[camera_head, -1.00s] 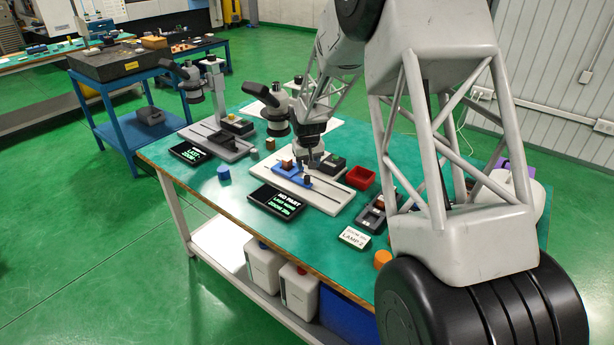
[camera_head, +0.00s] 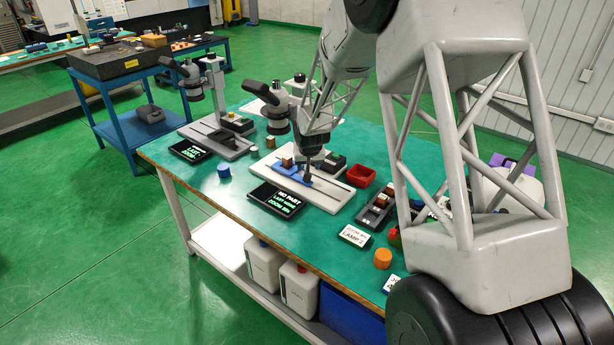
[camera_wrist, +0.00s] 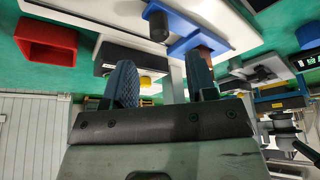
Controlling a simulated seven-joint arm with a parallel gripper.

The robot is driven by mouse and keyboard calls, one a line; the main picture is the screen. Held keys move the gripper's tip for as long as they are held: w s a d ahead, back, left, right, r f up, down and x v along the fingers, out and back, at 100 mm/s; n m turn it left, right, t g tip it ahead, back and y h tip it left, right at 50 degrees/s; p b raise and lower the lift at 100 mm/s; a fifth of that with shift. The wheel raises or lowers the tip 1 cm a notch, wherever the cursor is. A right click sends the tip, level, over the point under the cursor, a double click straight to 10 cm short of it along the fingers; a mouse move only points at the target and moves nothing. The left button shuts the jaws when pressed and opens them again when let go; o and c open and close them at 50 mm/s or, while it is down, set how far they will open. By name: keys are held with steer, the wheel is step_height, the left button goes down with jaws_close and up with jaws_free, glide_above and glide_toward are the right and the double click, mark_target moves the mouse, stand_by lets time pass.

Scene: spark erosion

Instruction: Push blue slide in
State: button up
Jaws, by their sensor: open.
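The blue slide (camera_head: 277,169) lies on the pale base plate of the middle microscope station, with a brown block (camera_head: 287,161) on it. In the wrist view the blue slide (camera_wrist: 190,42) is at the top centre, and its dark upright knob (camera_wrist: 157,24) stands at its left end. My gripper (camera_head: 309,171) is low over the plate at the slide's knob end, hiding part of it. In the wrist view my gripper (camera_wrist: 162,82) has its two fingers spread, with nothing held between them. The knob appears beyond the fingertips; contact is not visible.
A red bin (camera_head: 360,176) and a dark box (camera_head: 333,163) stand right of the slide. A display (camera_head: 281,197) reading "NO PART" lies in front. The microscope (camera_head: 273,105) rises behind and left. An orange cylinder (camera_head: 383,258) is near the table's front edge.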

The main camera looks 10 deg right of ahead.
steer(key=shift+x, duration=3.7)
jaws_close()
